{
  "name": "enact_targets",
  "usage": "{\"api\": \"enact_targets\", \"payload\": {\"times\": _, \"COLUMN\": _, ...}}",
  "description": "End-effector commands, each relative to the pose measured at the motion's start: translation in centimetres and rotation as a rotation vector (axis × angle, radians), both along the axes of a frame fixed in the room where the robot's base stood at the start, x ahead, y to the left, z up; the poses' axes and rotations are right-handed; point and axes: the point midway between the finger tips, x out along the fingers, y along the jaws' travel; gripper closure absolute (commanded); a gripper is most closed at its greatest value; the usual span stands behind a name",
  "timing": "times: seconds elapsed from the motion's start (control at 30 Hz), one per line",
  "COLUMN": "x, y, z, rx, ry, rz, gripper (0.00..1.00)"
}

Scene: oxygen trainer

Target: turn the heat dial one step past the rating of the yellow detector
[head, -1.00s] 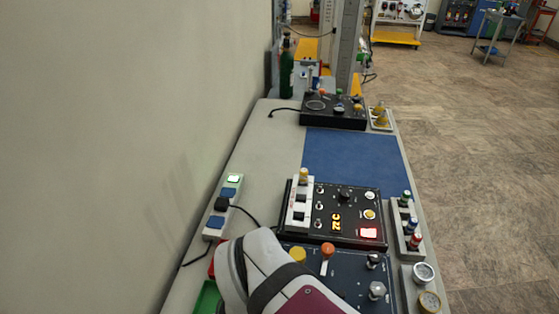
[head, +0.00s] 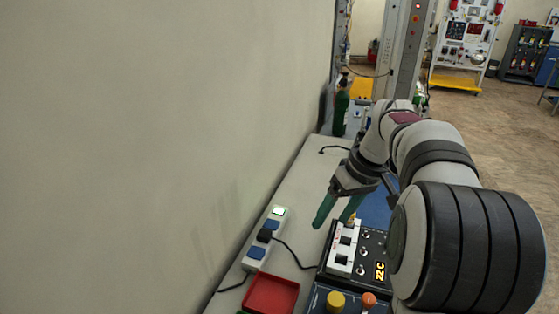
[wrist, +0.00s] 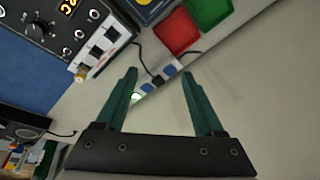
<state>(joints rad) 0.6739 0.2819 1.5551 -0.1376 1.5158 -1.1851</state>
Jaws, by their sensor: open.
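The black control panel (head: 372,247) shows an orange "22 C" readout (head: 380,271) and a white switch module (head: 344,245). A brass-yellow fitting (wrist: 82,73) is at that module's end. A black knob (wrist: 38,30) is on the panel in the wrist view; I cannot read its markings or tell if it is the heat dial. I cannot identify a yellow detector; my arm hides the bench's right side in the head view. My gripper (head: 337,212), with green fingers, is open and empty above the bench, left of the panel. It also shows in the wrist view (wrist: 160,76).
A power strip (head: 265,240) with a lit green switch lies along the wall side. A red tray (head: 270,293) is in front; a green tray (wrist: 208,10) is beside it. A nearer panel has a yellow knob (head: 335,301) and an orange knob (head: 369,299). Cables cross the bench.

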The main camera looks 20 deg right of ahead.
Motion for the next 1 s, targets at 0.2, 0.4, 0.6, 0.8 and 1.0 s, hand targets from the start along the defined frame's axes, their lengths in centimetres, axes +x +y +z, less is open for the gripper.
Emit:
{"api": "enact_targets", "payload": {"times": 0.2, "x": -2.4, "y": -22.1, "z": -5.3, "rx": -0.159, "ry": -0.184, "rz": 0.234, "gripper": 0.27}}
{"api": "enact_targets", "payload": {"times": 0.4, "x": -4.2, "y": -26.1, "z": -7.5, "rx": -0.215, "ry": -0.22, "rz": 0.307, "gripper": 0.27}}
{"api": "enact_targets", "payload": {"times": 0.6, "x": -2.2, "y": -25.5, "z": -12.4, "rx": -0.212, "ry": -0.218, "rz": 0.308, "gripper": 0.27}}
{"api": "enact_targets", "payload": {"times": 0.8, "x": 0.1, "y": -25.0, "z": -17.7, "rx": -0.214, "ry": -0.219, "rz": 0.308, "gripper": 0.27}}
{"api": "enact_targets", "payload": {"times": 1.0, "x": 1.3, "y": -24.8, "z": -20.5, "rx": -0.217, "ry": -0.221, "rz": 0.307, "gripper": 0.27}}
